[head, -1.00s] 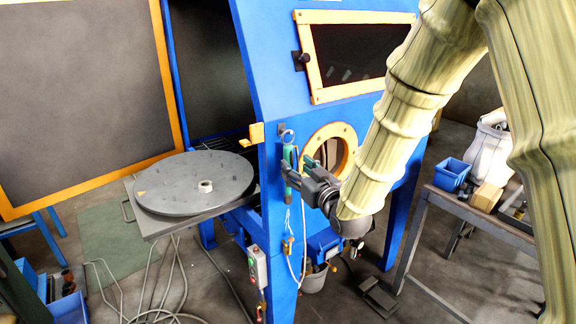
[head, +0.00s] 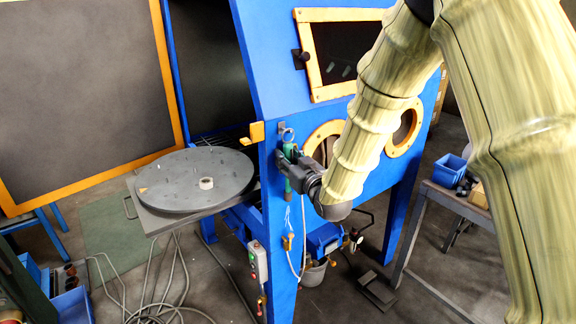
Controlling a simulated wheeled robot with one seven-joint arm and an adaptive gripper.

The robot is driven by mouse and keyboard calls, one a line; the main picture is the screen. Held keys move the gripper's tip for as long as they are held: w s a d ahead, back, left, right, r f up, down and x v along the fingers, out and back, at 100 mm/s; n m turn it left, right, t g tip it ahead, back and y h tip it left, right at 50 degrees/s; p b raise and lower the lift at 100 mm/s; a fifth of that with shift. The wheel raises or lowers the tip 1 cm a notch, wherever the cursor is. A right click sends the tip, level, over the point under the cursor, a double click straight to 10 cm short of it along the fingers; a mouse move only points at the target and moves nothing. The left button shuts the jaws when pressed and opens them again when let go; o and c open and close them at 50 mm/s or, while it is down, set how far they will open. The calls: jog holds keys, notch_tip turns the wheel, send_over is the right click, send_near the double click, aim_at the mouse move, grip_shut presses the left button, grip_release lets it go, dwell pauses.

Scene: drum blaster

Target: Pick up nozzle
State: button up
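The nozzle appears to be the slim green tool (head: 288,150) hanging upright from a ring at the front corner post of the blue blasting cabinet (head: 272,207). A thin pale hose runs down below it. My gripper (head: 289,168) is at the tool's middle, coming from the right, with its dark fingers overlapping the green body. Green shows above and below the fingers. Whether the fingers are shut on it or only around it is too small to tell.
A round grey turntable (head: 190,190) with a small pale ring (head: 206,183) stands left of the post. A control box (head: 258,262) hangs low on the post. A workbench (head: 455,203) with a blue bin (head: 450,171) is at right. Loose hoses lie on the floor at left.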

grip_shut()
jog(key=shift+r, duration=0.15)
jog(key=shift+r, duration=0.45)
jog(key=b+v, duration=0.4)
jog(key=v, duration=1.4)
